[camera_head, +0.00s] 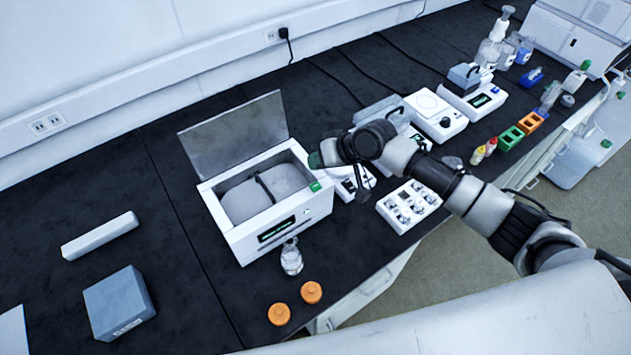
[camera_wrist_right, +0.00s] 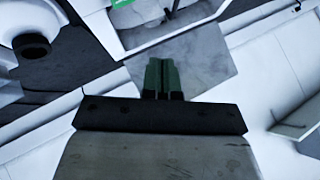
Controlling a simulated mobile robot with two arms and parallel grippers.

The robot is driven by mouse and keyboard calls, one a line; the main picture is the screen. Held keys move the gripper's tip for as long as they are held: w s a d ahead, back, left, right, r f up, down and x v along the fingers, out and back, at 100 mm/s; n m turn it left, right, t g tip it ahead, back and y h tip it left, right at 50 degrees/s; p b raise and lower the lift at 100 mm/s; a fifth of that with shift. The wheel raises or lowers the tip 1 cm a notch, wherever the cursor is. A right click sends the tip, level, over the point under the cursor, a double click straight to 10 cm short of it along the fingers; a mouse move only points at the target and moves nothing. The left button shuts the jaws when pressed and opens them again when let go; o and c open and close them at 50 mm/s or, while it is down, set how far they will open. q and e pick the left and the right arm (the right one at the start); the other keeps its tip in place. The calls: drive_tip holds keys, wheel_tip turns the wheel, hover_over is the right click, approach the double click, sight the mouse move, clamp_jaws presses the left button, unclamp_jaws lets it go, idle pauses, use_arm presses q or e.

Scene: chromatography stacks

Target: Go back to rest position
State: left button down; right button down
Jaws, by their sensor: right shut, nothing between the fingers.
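My right arm reaches in from the right in the head view. Its gripper (camera_head: 316,160) is near the right edge of the open white box-shaped instrument (camera_head: 250,243), above the bench. In the right wrist view the two green fingers (camera_wrist_right: 162,77) are together with nothing between them. Part of a white device with a green patch shows beyond the fingertips in that view. I cannot tell whether the fingers touch the instrument. My left gripper is not in view.
The instrument's grey lid (camera_head: 235,128) stands up. A glass bottle (camera_head: 291,258) and two orange caps (camera_head: 279,314) are in front. A white rack of vials (camera_head: 396,219) stands beneath my arm. A grey box (camera_head: 119,304) is at left. Bottles and devices fill the right; the left bench is mostly clear.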

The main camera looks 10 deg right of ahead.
idle(0.7)
drive_tip(key=s+a+f+n+h, duration=0.1)
drive_tip(key=s+a+f, duration=0.1)
drive_tip(key=s, duration=0.6)
drive_tip(key=s+a+f+n, duration=0.1)
drive_tip(key=s+a, duration=0.1)
drive_tip(key=s, duration=0.5)
drive_tip(key=s+d+r+m+g+h, duration=0.1)
drive_tip(key=s+d+r+m+h, duration=0.15)
drive_tip(key=s+d+h, duration=0.85)
drive_tip(key=s+d+f+g+y+b, duration=0.1)
drive_tip(key=s+f+y+b, duration=0.15)
drive_tip(key=f, duration=1.35)
drive_tip(key=s+d+f+g+y+b, duration=0.15)
drive_tip(key=s+f, duration=0.25)
drive_tip(key=f, duration=1.2)
drive_tip(key=s+d+f+b, duration=0.2)
drive_tip(key=s+f, duration=1.3)
drive_tip(key=f, duration=0.2)
drive_tip(key=shift+s+f, duration=0.2)
drive_tip(key=shift+s, duration=0.1)
